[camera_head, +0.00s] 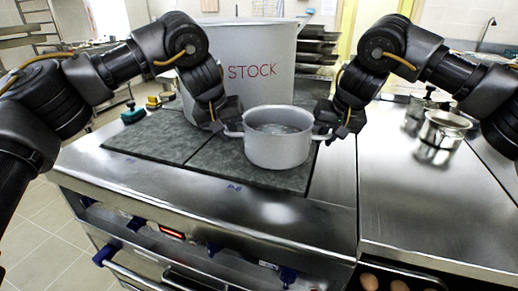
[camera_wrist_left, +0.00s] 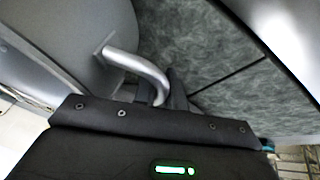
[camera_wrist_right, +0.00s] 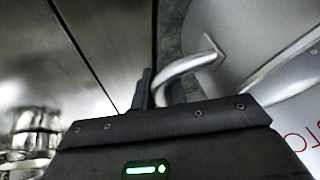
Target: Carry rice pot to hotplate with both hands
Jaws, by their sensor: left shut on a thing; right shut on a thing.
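The rice pot (camera_head: 277,150) is a small silver pot with two side handles. It is over the right part of the dark stone-patterned hotplate (camera_head: 215,153); I cannot tell whether its base touches the plate. My left gripper (camera_head: 230,130) is shut on the pot's left handle, which shows as a bent bar in the left wrist view (camera_wrist_left: 140,66). My right gripper (camera_head: 327,132) is shut on the right handle, seen in the right wrist view (camera_wrist_right: 186,67). The pot looks level. Its far side and the handle ends inside the fingers are partly hidden.
A large stockpot (camera_head: 240,65) marked STOCK stands right behind the rice pot. A smaller metal pot (camera_head: 444,130) stands on the steel counter (camera_head: 400,200) at the right. Eggs (camera_head: 370,281) show at the bottom edge. The left plate's front area is clear.

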